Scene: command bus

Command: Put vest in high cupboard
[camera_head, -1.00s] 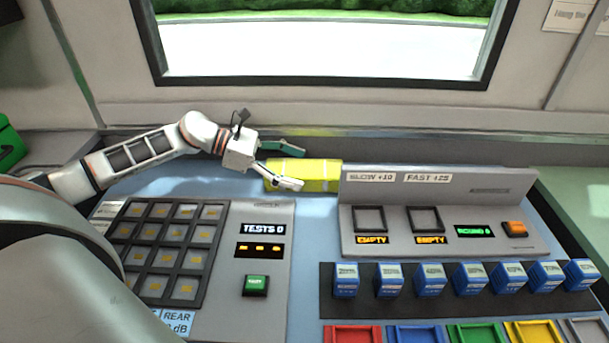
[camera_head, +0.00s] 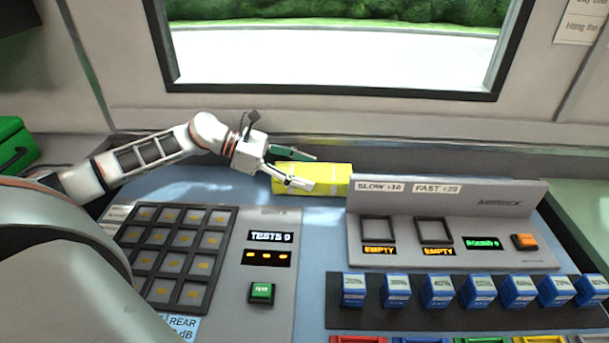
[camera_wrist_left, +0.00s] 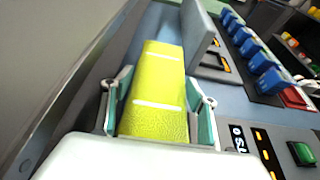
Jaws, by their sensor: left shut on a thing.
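The vest is a yellow folded bundle (camera_head: 332,178) with pale stripes, at the back of the blue worktop, beside the left end of the grey panel with two slots. My left gripper (camera_head: 301,170) has its fingers around the near left end of the vest. In the left wrist view the vest (camera_wrist_left: 154,92) lies between the two green-padded fingers (camera_wrist_left: 160,117), and the gripper is shut on it. The vest appears to be at worktop level; I cannot tell if it is lifted. The high cupboard and my right gripper are not in view.
A keypad console (camera_head: 180,250) stands front left. The slotted panel (camera_head: 470,232) and a row of blue blocks (camera_head: 438,292) fill the right. A window (camera_head: 330,62) is in the wall behind. A green case (camera_head: 14,142) is at far left.

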